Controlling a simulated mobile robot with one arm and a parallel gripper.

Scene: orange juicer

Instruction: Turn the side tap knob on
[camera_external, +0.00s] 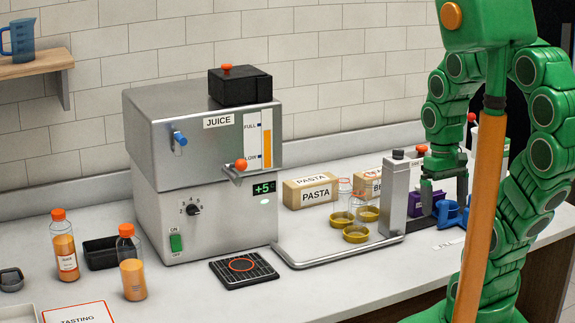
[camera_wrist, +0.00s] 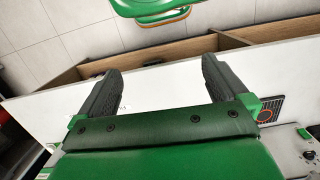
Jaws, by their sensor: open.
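The steel juicer (camera_external: 205,165) stands on the counter at the left of the external view. A blue tap knob (camera_external: 180,138) sticks out from its upper left face. Another tap with an orange knob (camera_external: 241,164) sits on the face with the level gauge, above the black drip grate (camera_external: 244,270). My gripper (camera_external: 445,190) is at the right, well apart from both taps; its fingers are partly hard to make out there. In the wrist view my gripper (camera_wrist: 160,70) shows two dark fingers spread wide with nothing between them. The grate (camera_wrist: 270,109) shows beyond the right finger.
Juice bottles (camera_external: 64,246) and a black tray (camera_external: 101,254) stand left of the juicer. To its right are pasta boxes (camera_external: 312,190), yellow-lidded jars (camera_external: 356,234) and a metal stand (camera_external: 393,205). A blue object (camera_external: 452,213) lies near my gripper. The front counter is mostly clear.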

